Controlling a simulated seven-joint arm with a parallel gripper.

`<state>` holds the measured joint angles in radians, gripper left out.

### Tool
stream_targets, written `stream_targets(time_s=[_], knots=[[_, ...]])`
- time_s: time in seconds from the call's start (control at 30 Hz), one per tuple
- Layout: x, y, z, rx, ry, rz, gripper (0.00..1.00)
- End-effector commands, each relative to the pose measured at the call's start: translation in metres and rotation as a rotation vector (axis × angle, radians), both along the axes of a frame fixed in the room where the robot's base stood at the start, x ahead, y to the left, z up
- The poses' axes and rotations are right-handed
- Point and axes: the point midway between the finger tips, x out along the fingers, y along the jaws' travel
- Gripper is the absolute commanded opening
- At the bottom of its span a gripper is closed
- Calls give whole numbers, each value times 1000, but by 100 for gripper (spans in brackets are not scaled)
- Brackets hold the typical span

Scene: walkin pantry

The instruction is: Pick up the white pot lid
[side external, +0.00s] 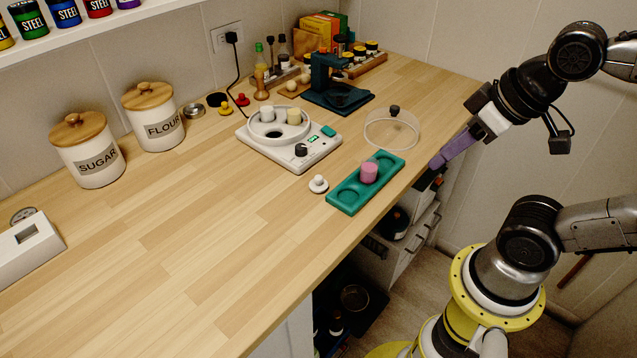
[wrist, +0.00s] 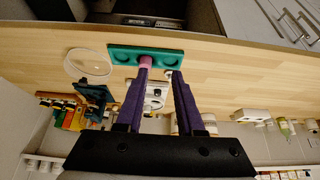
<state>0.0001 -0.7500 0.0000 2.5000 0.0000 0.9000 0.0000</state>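The small white pot lid (side external: 318,184) with a round knob lies on the wooden counter, just left of the green tray (side external: 343,203), in the side view. In the wrist view a small white shape, likely this lid (wrist: 167,74), shows beside the right fingertip, partly hidden. My gripper (side external: 437,163) has purple fingers and hovers beyond the counter's front edge, right of the tray and well apart from the lid. In the wrist view the fingers of my gripper (wrist: 161,68) are spread with nothing held between them.
A pink pot (side external: 369,173) stands in the green tray. A clear round lid (side external: 391,131) with a black knob lies behind it. A white hotplate-like device (side external: 289,143) stands behind the white lid. The counter (side external: 190,240) to the left is mostly clear.

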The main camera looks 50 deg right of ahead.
Motion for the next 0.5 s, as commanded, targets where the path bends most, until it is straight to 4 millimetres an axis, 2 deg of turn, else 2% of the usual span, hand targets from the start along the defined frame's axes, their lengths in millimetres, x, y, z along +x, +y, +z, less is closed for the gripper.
stream_targets(time_s=[0.17,0.27,0.37,0.5], knots=[[0,0,0,19,2,-35,37],[-3,0,0,75,14,-142,37],[2,0,16,169,7,-317,37],[25,1,41,310,42,-603,37]])
